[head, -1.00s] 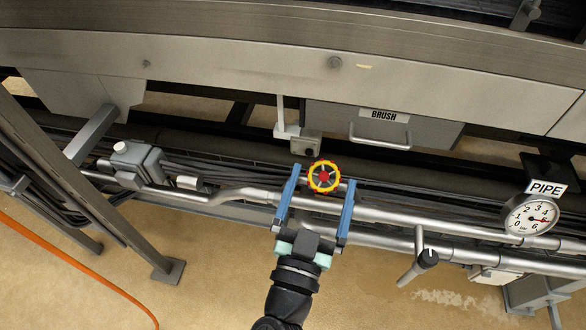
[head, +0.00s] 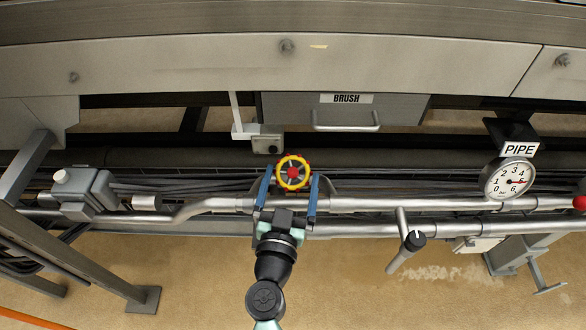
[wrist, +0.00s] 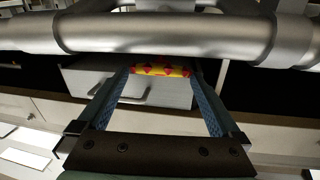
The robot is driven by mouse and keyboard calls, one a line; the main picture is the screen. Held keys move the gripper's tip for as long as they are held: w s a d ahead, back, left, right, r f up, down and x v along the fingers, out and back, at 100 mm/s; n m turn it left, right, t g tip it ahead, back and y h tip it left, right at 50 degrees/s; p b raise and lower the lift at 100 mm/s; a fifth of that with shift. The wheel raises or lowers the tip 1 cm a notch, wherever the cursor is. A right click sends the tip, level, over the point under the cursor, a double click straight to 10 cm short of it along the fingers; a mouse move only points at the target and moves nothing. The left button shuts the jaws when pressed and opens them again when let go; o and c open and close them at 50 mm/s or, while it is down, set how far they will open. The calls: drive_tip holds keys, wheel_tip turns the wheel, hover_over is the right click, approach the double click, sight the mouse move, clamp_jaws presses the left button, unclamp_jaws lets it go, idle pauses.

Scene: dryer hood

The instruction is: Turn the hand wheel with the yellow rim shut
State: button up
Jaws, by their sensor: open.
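The hand wheel (head: 293,173) has a yellow rim, a red hub and dark spokes, and sits on the pipe run in the middle of the head view. In the wrist view the wheel (wrist: 160,71) shows edge-on as a yellow and red band. My gripper (head: 290,184) is open, its two blue fingers reaching up toward the wheel, one on each side in the picture. In the wrist view the wheel lies between the fingertips of my gripper (wrist: 163,80), near their far ends. I cannot tell whether a finger touches the rim.
A silver pipe (wrist: 160,33) crosses close above the fingers in the wrist view. A lever with a black grip (head: 414,241) and a gauge under a PIPE sign (head: 510,178) are to the right. A BRUSH drawer (head: 345,118) is behind. A grey box (head: 85,190) is left.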

drive_tip(key=shift+w+d, duration=0.2)
drive_tip(key=shift+w, duration=1.15)
drive_tip(key=c, duration=1)
drive_tip(key=shift+c, duration=0.2)
drive_tip(key=shift+r+m+h, duration=0.1)
drive_tip(key=shift+m+h, duration=0.2)
